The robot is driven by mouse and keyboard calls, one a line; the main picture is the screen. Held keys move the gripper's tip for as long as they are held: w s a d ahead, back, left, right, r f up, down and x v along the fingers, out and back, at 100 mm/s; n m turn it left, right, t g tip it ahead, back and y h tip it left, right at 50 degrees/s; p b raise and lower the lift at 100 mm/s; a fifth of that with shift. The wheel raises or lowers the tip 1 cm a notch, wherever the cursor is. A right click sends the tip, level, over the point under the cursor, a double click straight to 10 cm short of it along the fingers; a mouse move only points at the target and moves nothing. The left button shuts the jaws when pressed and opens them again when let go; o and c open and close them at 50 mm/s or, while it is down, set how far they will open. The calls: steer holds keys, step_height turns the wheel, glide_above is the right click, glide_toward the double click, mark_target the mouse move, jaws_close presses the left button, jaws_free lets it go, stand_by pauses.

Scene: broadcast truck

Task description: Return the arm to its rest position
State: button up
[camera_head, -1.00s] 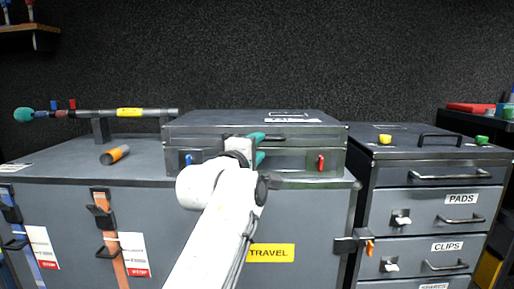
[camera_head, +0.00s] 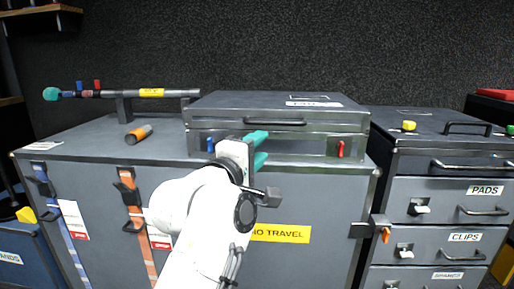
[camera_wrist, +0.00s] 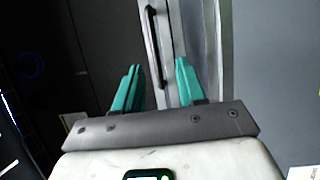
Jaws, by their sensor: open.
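My white arm (camera_head: 205,215) reaches up from the bottom of the head view towards the front of a grey case (camera_head: 275,103). My gripper (camera_head: 258,148) has two teal fingers and is in front of the case's front side, below its black handle (camera_head: 275,122). In the wrist view the fingers of my gripper (camera_wrist: 157,85) stand apart with nothing between them. The black handle (camera_wrist: 153,45) and the metal edge of the case show beyond the fingers. Whether a finger touches the case I cannot tell.
The case lies on a large grey trunk (camera_head: 95,150) with a yellow label (camera_head: 280,233). A drawer cabinet (camera_head: 440,190) stands close on the right, with a latch (camera_head: 372,228) between.

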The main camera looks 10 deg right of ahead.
steer(key=s+d+r+n+t+h, duration=0.2)
steer(key=d+r+n+t+h, duration=0.1)
steer(key=d+r+n+t, duration=0.4)
steer(key=s+a+f+m+g+y, duration=0.1)
steer(key=s+f+m+g+y, duration=0.2)
steer(key=f+m+y, duration=0.95)
steer(key=s+a+f+m+g+y, duration=0.1)
steer(key=s+f+m+g+y, duration=0.25)
steer(key=f+m+y, duration=1.1)
steer(key=s+d+f+n+g+h, duration=0.3)
steer(key=s+f+h, duration=0.3)
steer(key=f, duration=0.4)
steer(key=s+d+f+n+g+h, duration=0.3)
steer(key=s+f+n+g, duration=0.1)
steer(key=s+f, duration=0.45)
steer(key=s+d+f+n+g+h, duration=0.1)
steer(key=s+d+f+g, duration=0.15)
steer(key=s, duration=0.45)
steer(key=s+d+f+n+g+h, duration=0.1)
steer(key=s+f+g, duration=0.15)
steer(key=s, duration=0.45)
steer(key=s+d+f+n+g+h, duration=0.1)
steer(key=s+f+g, duration=0.1)
steer(key=s+f, duration=0.35)
step_height(320, 180, up, 38)
steer(key=s+p, duration=0.1)
steer(key=p, duration=3.5)
